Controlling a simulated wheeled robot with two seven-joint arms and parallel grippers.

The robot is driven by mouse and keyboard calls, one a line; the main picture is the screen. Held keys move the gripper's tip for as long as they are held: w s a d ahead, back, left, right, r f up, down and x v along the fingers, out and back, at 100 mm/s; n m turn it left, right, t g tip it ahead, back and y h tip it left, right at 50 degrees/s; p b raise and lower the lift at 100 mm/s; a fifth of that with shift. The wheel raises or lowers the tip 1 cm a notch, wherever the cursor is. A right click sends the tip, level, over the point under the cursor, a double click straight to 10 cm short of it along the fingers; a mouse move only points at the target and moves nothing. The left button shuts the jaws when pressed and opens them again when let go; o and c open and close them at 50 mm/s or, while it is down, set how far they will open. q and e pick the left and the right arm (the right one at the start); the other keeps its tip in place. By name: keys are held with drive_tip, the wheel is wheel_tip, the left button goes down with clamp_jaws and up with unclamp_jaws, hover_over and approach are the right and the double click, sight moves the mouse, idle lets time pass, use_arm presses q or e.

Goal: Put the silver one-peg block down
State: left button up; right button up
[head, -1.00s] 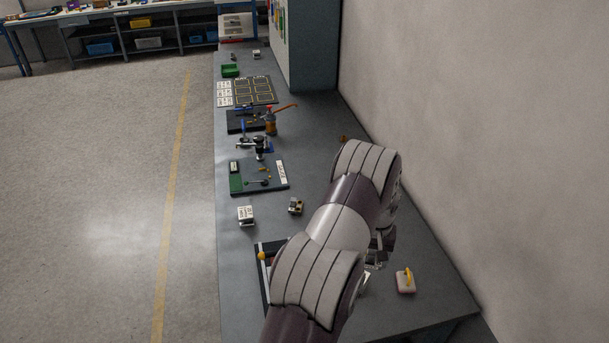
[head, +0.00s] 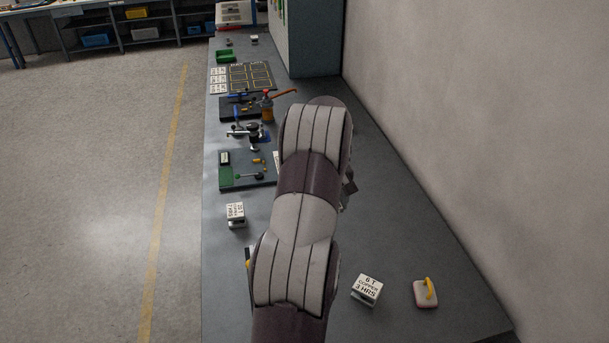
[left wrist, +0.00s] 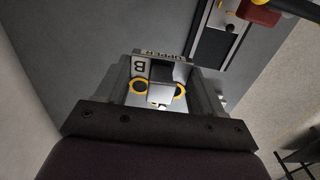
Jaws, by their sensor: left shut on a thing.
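My left gripper (left wrist: 162,78) is shut on a silver block (left wrist: 162,72) with printed lettering, a "B" and yellow rings on it. I take it for the silver one-peg block; its peg cannot be made out. In the head view my left arm hides the block and most of the gripper; only a small dark part shows at the arm's right side. My right gripper is not in view.
A white-topped block (head: 367,289) and a yellow-handled pad (head: 426,292) lie on the grey bench (head: 420,240) right of my arm. Another labelled block (head: 236,213) stands near the left edge. Farther back are a green-marked board (head: 232,178) and a gridded mat (head: 250,76). A wall borders the right.

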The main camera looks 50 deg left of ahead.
use_arm(q)
wheel_tip(320, 180, down, 11)
drive_tip(key=a+b, duration=0.1)
drive_tip(key=b, duration=0.6)
drive_tip(key=p, duration=0.2)
hover_over(363, 257)
wheel_tip(363, 257, down, 6)
drive_tip(key=shift+a, duration=0.15)
drive_tip(key=shift+f+p, duration=0.3)
drive_tip(key=shift+f, duration=0.05)
drive_tip(key=f, duration=0.3)
drive_tip(key=shift+d+f+p, duration=0.2)
drive_tip(key=shift+p, duration=0.2)
drive_tip(key=shift+f, duration=0.1)
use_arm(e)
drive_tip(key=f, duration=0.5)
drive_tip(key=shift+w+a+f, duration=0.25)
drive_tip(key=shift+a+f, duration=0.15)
use_arm(q)
drive_tip(key=o, duration=1.3)
drive_tip(key=shift+f, duration=0.1)
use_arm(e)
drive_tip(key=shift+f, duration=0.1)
